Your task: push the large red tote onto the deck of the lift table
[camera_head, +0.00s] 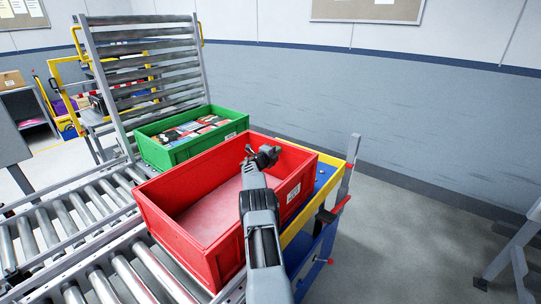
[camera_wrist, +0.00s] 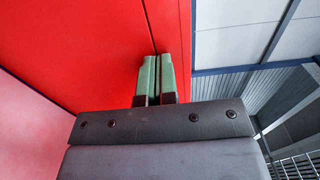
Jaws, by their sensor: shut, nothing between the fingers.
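The large red tote (camera_head: 185,232) is upright and looks empty. Its left part is over the roller conveyor and its right side reaches over the lift table (camera_head: 324,175), which has a blue deck and yellow edge. The tote hides how much of it rests on the deck. My gripper (camera_head: 263,156) is shut and empty, with my arm crossing over the tote's near right wall. In the wrist view, the shut fingers (camera_wrist: 153,76) point at a red wall of the tote (camera_wrist: 90,40); I cannot tell whether they touch it.
A green tote (camera_head: 182,150) holding several flat items stands right behind the red one. A tilted-up roller section (camera_head: 145,75) rises behind it. Conveyor rollers (camera_head: 65,225) lie at left. A post with a red-tipped lever (camera_head: 335,208) stands at the table's right.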

